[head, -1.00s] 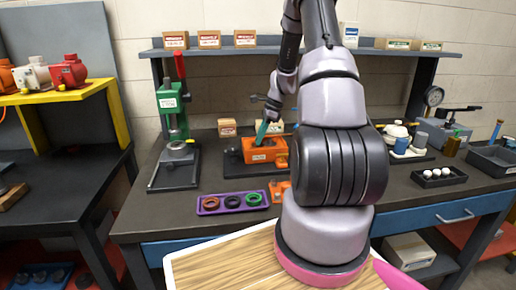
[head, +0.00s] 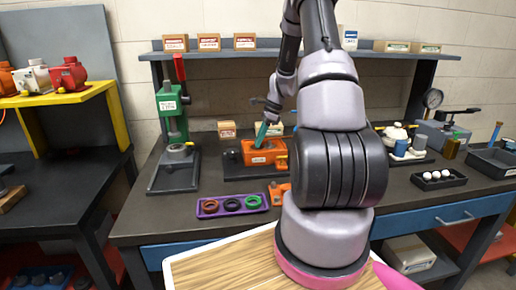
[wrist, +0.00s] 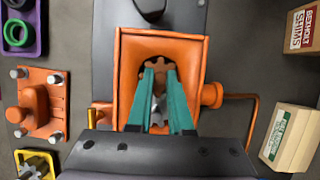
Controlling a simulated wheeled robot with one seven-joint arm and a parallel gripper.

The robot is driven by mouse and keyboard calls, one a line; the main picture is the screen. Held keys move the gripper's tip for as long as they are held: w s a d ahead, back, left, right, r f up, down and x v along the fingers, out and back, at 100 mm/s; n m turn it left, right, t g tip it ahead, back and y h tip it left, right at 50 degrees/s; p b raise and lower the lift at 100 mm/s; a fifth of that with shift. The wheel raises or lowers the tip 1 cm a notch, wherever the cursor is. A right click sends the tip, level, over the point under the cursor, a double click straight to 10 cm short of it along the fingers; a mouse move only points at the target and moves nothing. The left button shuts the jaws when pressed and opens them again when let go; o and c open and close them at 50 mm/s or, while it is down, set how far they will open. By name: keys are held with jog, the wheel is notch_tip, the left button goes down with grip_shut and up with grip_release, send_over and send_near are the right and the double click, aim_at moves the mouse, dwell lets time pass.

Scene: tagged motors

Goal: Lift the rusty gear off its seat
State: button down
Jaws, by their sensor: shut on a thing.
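The orange housing (head: 280,154) sits on a dark plate on the bench in the head view. In the wrist view the open orange housing (wrist: 193,47) surrounds a dark cavity. The rusty gear (wrist: 158,64), brown and toothed, shows in that cavity at the tips of my gripper (wrist: 158,72). The green fingers are shut on the gear. A grey metal gear (wrist: 158,112) shows between the fingers, nearer the palm. In the head view my gripper (head: 262,134) reaches down into the housing, and the gear is hidden there. I cannot tell whether the gear touches its seat.
An orange cover (wrist: 42,104) with bolts lies left of the housing in the wrist view. A purple tray (head: 232,206) with several rings lies in front. A green press (head: 172,115) stands at left. Small boxes (wrist: 291,137) stand close to the right in the wrist view.

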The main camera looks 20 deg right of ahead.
jog(key=shift+r, duration=0.1)
notch_tip(320, 180, up, 13)
dwell(0.5)
